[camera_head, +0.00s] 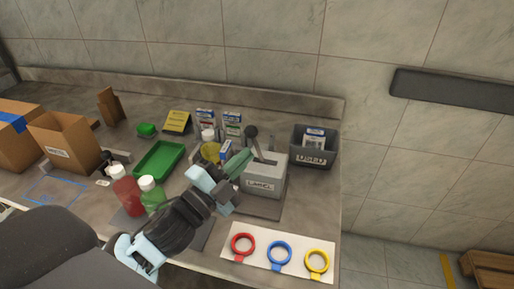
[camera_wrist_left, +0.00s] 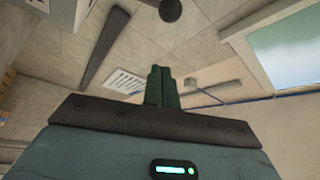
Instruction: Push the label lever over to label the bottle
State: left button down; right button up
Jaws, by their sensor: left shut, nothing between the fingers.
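The grey label box (camera_head: 262,179), marked on its front, stands at the right of the bench. Its dark label lever (camera_head: 257,148) rises from the top and tilts left, ending in a round knob (camera_head: 251,131). A dark round knob (camera_wrist_left: 170,10) also shows at the top of the left wrist view, beyond the fingers. My left gripper (camera_head: 246,157) is shut and empty, its green fingers just left of the lever; I cannot tell whether they touch. A yellow bottle with a white cap (camera_head: 208,134) stands behind the gripper, partly hidden. My right gripper is not in view.
A dark bin (camera_head: 314,149) stands right of the label box. Red, blue (camera_head: 279,253) and yellow rings lie on a white board in front. Red (camera_head: 126,190) and green bottles stand left of my arm, near a green tray (camera_head: 158,160). Small cartons (camera_head: 232,123) stand behind.

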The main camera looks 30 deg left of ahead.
pick_arm(q)
jog(key=shift+v, duration=0.95)
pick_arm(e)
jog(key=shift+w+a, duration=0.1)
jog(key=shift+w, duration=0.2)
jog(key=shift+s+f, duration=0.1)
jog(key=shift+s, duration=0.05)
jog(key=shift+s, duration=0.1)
